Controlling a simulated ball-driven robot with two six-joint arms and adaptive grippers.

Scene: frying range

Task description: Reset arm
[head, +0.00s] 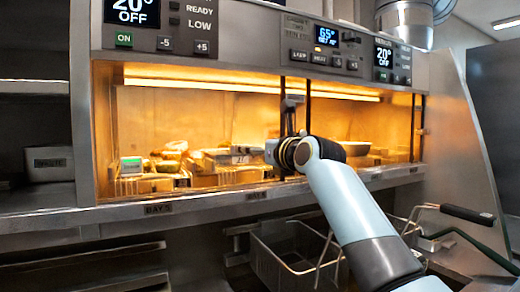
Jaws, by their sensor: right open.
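My right arm comes in from the lower right and reaches up to the front of the lit warming cabinet (215,82). My right gripper (273,151) is at the end of this arm, by the cabinet opening near the dark upright posts. It is open, and I see nothing held in it. Its fingertips are small and partly hidden by the wrist, so I cannot tell exactly how far inside the opening they are. My left gripper and left arm are not in view.
Food in wire holders (150,180) lies in the cabinet's left bay. A pale dish (354,148) sits in the right bay. Below the cabinet ledge (115,212), a wire fry basket (282,262) and black-handled baskets (467,214) are near my right arm. A metal container (50,165) stands at left.

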